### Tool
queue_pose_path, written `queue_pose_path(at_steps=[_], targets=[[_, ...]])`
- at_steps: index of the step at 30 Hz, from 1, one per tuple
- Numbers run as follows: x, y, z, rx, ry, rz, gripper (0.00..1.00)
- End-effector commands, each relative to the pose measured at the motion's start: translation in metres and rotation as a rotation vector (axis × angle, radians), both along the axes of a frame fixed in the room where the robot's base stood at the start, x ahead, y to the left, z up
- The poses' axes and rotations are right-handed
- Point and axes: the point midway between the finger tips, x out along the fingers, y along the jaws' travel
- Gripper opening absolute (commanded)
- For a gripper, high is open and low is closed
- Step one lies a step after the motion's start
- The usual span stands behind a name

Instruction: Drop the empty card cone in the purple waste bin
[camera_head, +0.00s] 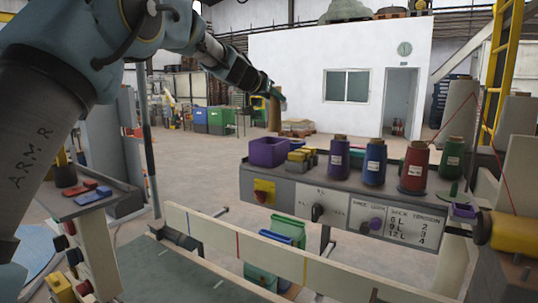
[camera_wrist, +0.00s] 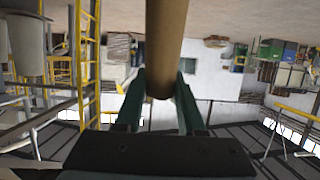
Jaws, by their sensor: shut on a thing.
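My gripper (camera_head: 272,91) is shut on a brown card cone (camera_head: 275,115), which hangs roughly upright below the jaws in the head view. In the wrist view the cone (camera_wrist: 166,45) runs between the two green fingers (camera_wrist: 159,98). No yarn shows on it. A purple open-topped bin (camera_head: 268,152) stands at the left end of the grey machine top. The cone appears above the bin in the picture, apart from it; how far off in depth I cannot tell. The inside bottom of the bin is hidden.
Yellow-topped blocks (camera_head: 300,160) stand right beside the bin. Several wound cones, such as the blue one (camera_head: 375,162), line the grey machine top (camera_head: 335,183). A pale rail (camera_head: 260,250) crosses in front. Green bins (camera_head: 288,230) stand below. A red thread runs at the right.

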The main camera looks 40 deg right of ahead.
Motion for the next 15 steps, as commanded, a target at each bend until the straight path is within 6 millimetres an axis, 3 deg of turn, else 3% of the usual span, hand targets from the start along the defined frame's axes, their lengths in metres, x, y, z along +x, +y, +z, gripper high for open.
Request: queue_pose_path(at_steps=[5,15], targets=[[0.0,0.0,-0.016,0.0,-0.001,0.0,0.0],[0.0,0.0,-0.018,-0.001,-0.001,0.001,0.0]])
